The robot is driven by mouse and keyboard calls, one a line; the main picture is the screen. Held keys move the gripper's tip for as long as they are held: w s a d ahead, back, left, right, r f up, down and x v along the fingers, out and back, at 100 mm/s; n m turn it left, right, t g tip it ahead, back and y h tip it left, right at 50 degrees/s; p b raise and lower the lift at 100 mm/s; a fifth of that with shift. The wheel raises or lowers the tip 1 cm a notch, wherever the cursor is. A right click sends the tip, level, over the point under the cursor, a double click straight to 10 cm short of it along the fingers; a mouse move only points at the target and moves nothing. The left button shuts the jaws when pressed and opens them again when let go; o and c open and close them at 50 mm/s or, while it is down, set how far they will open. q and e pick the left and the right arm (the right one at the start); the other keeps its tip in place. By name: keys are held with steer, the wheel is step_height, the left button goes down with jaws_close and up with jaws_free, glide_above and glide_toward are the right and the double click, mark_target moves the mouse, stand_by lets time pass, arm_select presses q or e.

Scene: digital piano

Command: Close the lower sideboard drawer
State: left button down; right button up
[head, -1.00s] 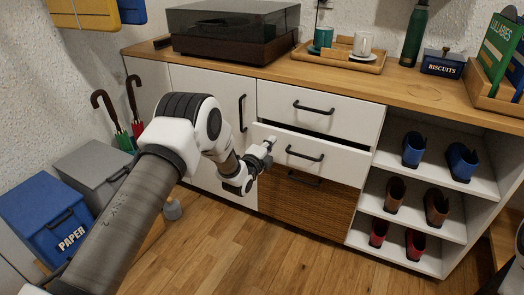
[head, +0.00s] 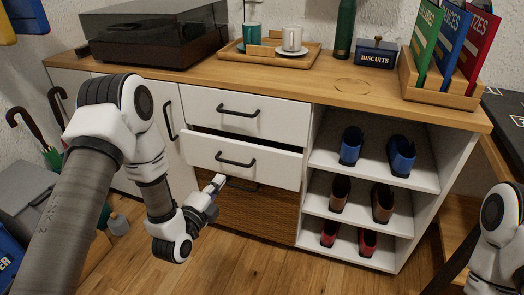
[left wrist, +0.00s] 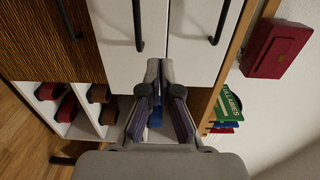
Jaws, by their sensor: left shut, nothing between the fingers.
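The lower white sideboard drawer (head: 270,168) stands slightly open, with a dark gap above its front. Its black bar handle (head: 235,162) is on the front face. The left wrist view shows the drawer front (left wrist: 112,60) and handle (left wrist: 138,22) sideways. My left gripper (head: 221,179) is shut and empty, in front of the drawer's lower edge, below the handle. In the left wrist view its closed fingertips (left wrist: 160,65) overlap the drawer front; I cannot tell whether they touch it. My right gripper is out of view; part of my right arm shows at right.
The upper drawer (head: 285,120) is shut. A woven brown front (head: 270,215) lies below the lower drawer. Open shelves with shoes (head: 350,145) are at right. A tray with cups (head: 300,60), a biscuit tin (head: 376,53) and a turntable (head: 150,35) stand on top.

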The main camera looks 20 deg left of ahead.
arm_select(q)
steer(key=b, duration=0.4)
glide_toward(241, 146)
steer(key=w, duration=0.7)
steer(key=shift+w+d+f, duration=0.1)
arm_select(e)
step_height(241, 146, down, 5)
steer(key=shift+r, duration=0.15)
